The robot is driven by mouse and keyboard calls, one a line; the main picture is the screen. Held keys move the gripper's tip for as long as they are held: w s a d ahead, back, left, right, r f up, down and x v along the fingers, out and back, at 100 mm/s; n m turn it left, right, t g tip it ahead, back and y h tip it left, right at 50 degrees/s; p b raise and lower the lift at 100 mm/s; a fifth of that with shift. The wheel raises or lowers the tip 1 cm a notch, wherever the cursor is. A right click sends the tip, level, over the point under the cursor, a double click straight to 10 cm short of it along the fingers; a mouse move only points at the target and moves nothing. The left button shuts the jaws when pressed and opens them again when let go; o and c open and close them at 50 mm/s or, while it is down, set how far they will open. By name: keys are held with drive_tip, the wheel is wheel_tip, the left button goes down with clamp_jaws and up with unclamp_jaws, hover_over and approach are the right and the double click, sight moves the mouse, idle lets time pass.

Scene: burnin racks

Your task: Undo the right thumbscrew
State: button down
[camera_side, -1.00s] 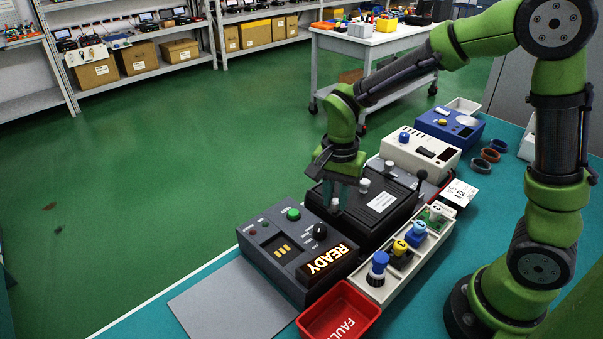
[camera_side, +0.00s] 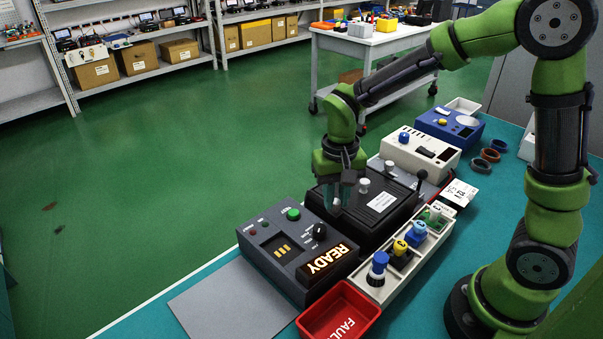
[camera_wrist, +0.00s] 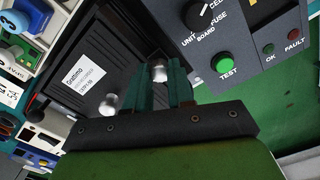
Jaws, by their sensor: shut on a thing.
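A black lidded fixture (camera_side: 398,214) with a white label stands in the middle of the device row. A pale round thumbscrew (camera_wrist: 159,72) lies between my fingertips in the wrist view, at the fixture's edge nearest the grey tester. My gripper (camera_side: 343,205) points down and is shut on this thumbscrew; in the side view the fingers hide it. A second pale thumbscrew (camera_side: 363,186) stands free on the fixture, and it also shows in the wrist view (camera_wrist: 111,104).
The grey tester (camera_side: 268,225) with a lit READY display is close beside my gripper. A black-knobbed lever (camera_side: 422,175) rises at the fixture's far side. A pale tray (camera_side: 383,292) of coloured parts and a red FAULT bin (camera_side: 372,309) stand in front.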

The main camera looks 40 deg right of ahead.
sight(336, 201)
drive_tip(key=n, duration=0.5)
drive_tip(key=shift+n, duration=0.3)
drive_tip(key=shift+r+n, duration=0.1)
drive_tip(key=shift+n, duration=2.2)
drive_tip(key=c, duration=1)
unclamp_jaws()
wheel_tip(336, 201, up, 17)
drive_tip(key=shift+f, duration=0.1)
